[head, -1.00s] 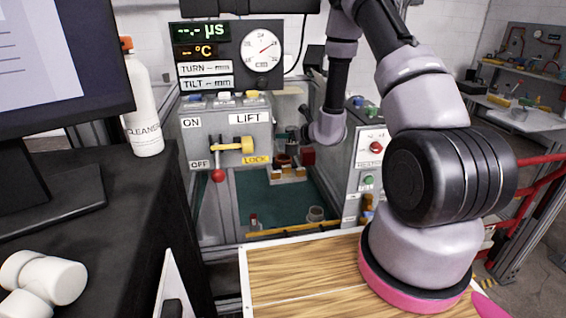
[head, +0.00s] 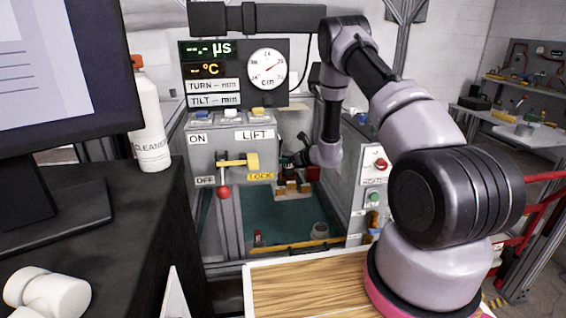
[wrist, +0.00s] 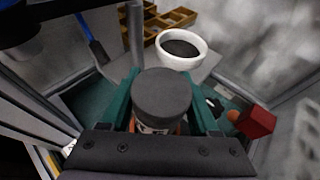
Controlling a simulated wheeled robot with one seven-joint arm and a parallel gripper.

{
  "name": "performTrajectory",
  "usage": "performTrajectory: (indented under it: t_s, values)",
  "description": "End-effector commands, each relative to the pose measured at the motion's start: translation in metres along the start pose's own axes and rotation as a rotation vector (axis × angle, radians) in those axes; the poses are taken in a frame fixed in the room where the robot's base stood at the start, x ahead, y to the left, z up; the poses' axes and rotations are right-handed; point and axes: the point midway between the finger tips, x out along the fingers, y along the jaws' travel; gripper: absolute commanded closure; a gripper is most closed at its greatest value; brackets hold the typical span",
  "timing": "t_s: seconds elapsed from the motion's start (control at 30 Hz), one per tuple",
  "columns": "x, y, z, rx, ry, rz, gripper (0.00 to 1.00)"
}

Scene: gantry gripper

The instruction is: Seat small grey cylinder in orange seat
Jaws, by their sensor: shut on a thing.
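My gripper (wrist: 162,103) has two green fingers, one on each side of a dark grey cylinder (wrist: 162,92), and is shut on it. The cylinder's flat round top faces the wrist camera, and its lower part is mostly hidden. Bits of orange (wrist: 185,128) show beside and below the cylinder; I cannot tell whether the cylinder touches this orange part. In the head view my gripper (head: 294,159) is small and dark inside the machine bay, just above an orange-brown fixture (head: 291,187). The cylinder cannot be made out there.
A white ring-shaped cup (wrist: 180,48) and a brown compartment tray (wrist: 175,20) lie beyond the gripper. A red block (wrist: 258,121) stands at right. Grey posts and panels enclose the bay. A lever panel (head: 232,150) stands at its left front, above the green floor (head: 285,222).

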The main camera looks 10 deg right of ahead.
Motion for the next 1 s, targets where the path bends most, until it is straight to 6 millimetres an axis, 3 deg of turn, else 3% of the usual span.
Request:
performTrajectory:
  t_s: [0.4,0.43,0.5,0.87,1.0]
  values:
    - [0.004,0.000,-0.010,0.000,-0.001,0.000,1.00]
    - [0.004,0.000,-0.011,0.000,0.000,0.000,0.31]
    - [0.004,0.000,-0.011,0.000,0.000,0.000,0.08]
    - [0.003,0.000,-0.007,-0.001,0.000,0.000,0.08]
    - [-0.017,-0.001,-0.008,0.001,0.001,-0.002,0.08]
